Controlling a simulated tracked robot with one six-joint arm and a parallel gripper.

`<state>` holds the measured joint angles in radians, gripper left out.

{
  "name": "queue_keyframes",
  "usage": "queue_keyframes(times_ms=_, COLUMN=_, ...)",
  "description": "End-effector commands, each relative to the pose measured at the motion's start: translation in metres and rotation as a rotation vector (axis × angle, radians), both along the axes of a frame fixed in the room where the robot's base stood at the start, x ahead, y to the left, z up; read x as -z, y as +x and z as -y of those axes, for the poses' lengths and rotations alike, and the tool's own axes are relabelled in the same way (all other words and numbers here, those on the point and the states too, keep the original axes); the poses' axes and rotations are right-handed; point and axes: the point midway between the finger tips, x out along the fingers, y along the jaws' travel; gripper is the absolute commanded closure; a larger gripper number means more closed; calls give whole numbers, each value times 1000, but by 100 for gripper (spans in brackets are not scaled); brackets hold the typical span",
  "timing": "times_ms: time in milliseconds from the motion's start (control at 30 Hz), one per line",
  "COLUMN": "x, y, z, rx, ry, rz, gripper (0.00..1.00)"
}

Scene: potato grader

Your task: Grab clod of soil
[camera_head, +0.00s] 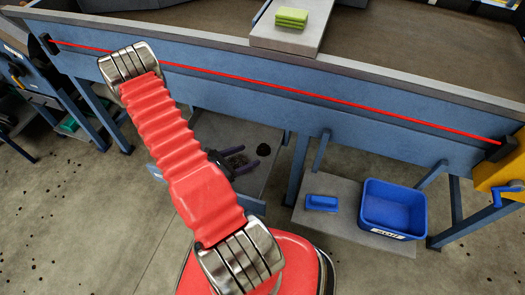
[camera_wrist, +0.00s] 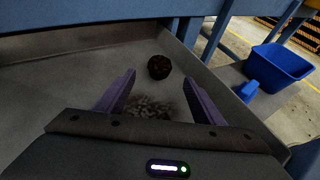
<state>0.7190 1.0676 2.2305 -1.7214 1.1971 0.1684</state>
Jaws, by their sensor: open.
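A dark brown, roughly round clod of soil (camera_wrist: 159,67) lies on a grey surface in the wrist view, just beyond and between my fingertips. It shows as a dark spot in the head view (camera_head: 263,149). My gripper (camera_wrist: 159,78) is open, its two purple fingers spread on either side with nothing held. In the head view my gripper (camera_head: 248,158) hangs over the grey surface below the blue frame. A patch of pale, pebbly bits (camera_wrist: 150,107) lies between the fingers, nearer my palm, partly hidden by my gripper body.
A blue bin (camera_head: 393,208) and a small blue object (camera_head: 321,203) stand on a grey platform (camera_head: 340,232) to the right. The grader's blue side (camera_head: 330,105) with a red cord (camera_head: 300,88) runs above. Green blocks (camera_head: 291,17) sit on a ledge at the top.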

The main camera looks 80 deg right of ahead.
Motion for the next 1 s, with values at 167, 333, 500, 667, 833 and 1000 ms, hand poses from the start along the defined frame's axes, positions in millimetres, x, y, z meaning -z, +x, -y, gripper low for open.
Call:
queue_keyframes(times_ms=167, x=8, y=-8, z=10, rx=2, ry=0, rz=-1, gripper=38)
queue_keyframes(times_ms=333, x=9, y=-9, z=13, rx=0, ry=1, rz=-1, gripper=38)
queue_keyframes(times_ms=500, x=9, y=-9, z=12, rx=0, ry=1, rz=-1, gripper=38)
queue_keyframes(times_ms=667, x=11, y=-12, z=15, rx=2, ry=0, rz=-1, gripper=38)
queue_keyframes(times_ms=833, x=16, y=-21, z=26, rx=4, ry=1, rz=-1, gripper=38)
queue_keyframes(times_ms=1000, x=25, y=-32, z=41, rx=4, ry=1, rz=0, gripper=38)
